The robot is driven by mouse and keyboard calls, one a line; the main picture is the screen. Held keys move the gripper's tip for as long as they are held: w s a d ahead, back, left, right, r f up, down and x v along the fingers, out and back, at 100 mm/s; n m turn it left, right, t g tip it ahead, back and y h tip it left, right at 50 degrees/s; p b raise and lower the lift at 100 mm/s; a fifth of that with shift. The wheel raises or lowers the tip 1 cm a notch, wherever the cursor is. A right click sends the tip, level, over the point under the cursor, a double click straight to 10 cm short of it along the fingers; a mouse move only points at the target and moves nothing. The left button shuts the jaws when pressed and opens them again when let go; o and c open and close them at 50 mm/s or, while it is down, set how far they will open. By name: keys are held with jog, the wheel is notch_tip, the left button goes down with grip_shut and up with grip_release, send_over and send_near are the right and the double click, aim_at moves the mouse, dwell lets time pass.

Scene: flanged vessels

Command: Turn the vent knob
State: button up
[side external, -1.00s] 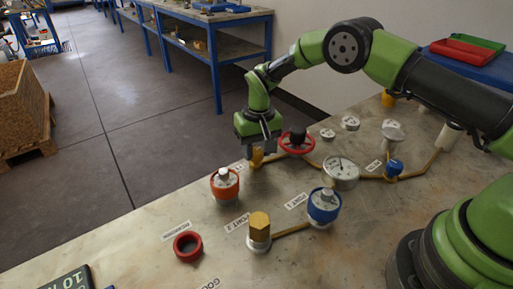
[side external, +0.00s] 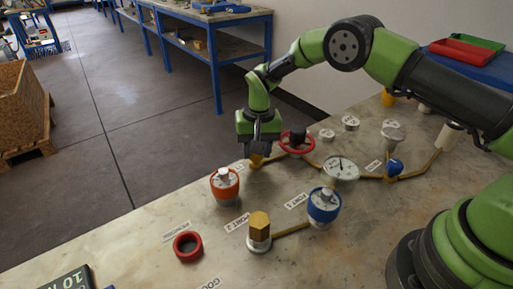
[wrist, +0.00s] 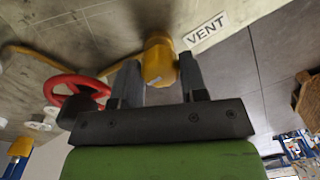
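The vent knob (wrist: 159,62) is a yellow-brass piece beside the white VENT label (wrist: 206,30). In the side view the knob (side external: 256,160) shows only partly, below my gripper at the table's far edge. My gripper (side external: 257,152) points down over it. The knob's far side is hidden.
A red handwheel (side external: 297,142) stands close to the right of my gripper. A round gauge (side external: 341,167), an orange-collared vessel (side external: 224,185), a blue-collared vessel (side external: 323,206) and a brass hex cap (side external: 259,225) stand nearer. A red ring (side external: 187,246) lies at front left.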

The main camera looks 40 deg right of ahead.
jog(key=o, duration=0.4)
jog(key=shift+c, duration=0.2)
notch_tip(320, 180, up, 10)
jog(key=shift+d, duration=0.2)
jog(key=shift+s+r, duration=0.1)
jog(key=s+d+r+t, duration=0.1)
jog(key=s+r+t, duration=0.1)
jog(key=s+r, duration=0.55)
jog(key=s+d+r+t, duration=0.15)
jog(key=s+r, duration=0.25)
jog(key=r, duration=0.6)
jog(key=s+n+t+y, duration=0.1)
jog(key=s+t, duration=0.2)
jog(key=s, duration=1.3)
jog(key=shift+s+d+r+n, duration=0.2)
jog(key=shift+d+n, duration=0.1)
jog(key=shift+d, duration=0.1)
